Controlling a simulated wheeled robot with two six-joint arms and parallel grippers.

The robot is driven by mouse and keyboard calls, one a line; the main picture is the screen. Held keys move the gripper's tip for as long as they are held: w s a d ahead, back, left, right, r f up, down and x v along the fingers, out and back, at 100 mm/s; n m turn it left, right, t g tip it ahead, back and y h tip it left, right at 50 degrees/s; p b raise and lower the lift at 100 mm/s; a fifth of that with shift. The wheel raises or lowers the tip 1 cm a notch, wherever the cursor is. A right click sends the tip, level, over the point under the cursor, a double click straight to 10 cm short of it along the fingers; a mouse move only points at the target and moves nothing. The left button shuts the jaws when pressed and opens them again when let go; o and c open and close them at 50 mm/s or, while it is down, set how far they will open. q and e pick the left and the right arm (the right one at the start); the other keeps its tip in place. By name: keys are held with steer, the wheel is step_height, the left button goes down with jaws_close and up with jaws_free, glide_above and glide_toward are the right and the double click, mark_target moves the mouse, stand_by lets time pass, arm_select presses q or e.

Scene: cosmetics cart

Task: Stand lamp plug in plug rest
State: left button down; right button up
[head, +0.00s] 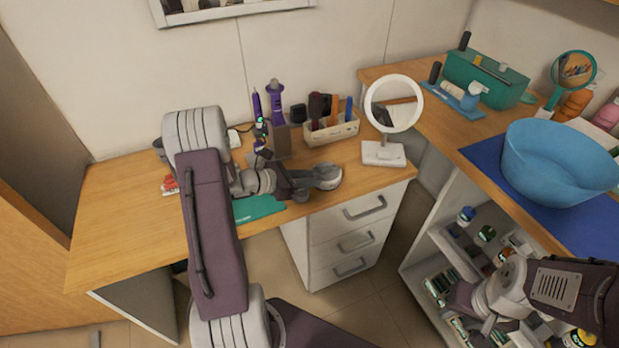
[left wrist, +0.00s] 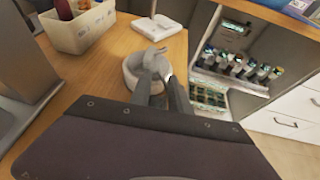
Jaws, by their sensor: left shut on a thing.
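My left gripper (head: 314,180) reaches right over the wooden desk. In the left wrist view its fingers (left wrist: 158,88) are close together on a small pale grey thing, apparently the lamp plug (left wrist: 151,55); the fingers hide part of it. A round, light grey piece, apparently the plug rest (head: 328,184), is at the fingertips near the desk's front edge. It also shows in the left wrist view (left wrist: 131,78), under and around the tips. I cannot tell whether the plug touches it or sits in it. My right gripper (head: 473,303) is low by the cart shelves, its jaws unclear.
A white ring mirror lamp (head: 382,154) stands right of the plug rest. A cream organizer box (head: 333,132) and a purple styling tool (head: 276,105) stand behind. A green mat (head: 258,208) lies at the front edge. A blue basin (head: 560,165) is on the right counter.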

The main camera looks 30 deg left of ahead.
arm_select(q)
steer(key=c, duration=1.1)
jaws_free()
steer(key=shift+c, duration=0.2)
steer(key=p+v, duration=0.1)
steer(key=v, duration=0.7)
steer(key=shift+s+a+r, duration=0.15)
steer(key=shift+s+a, duration=0.15)
steer(key=shift+s, duration=0.1)
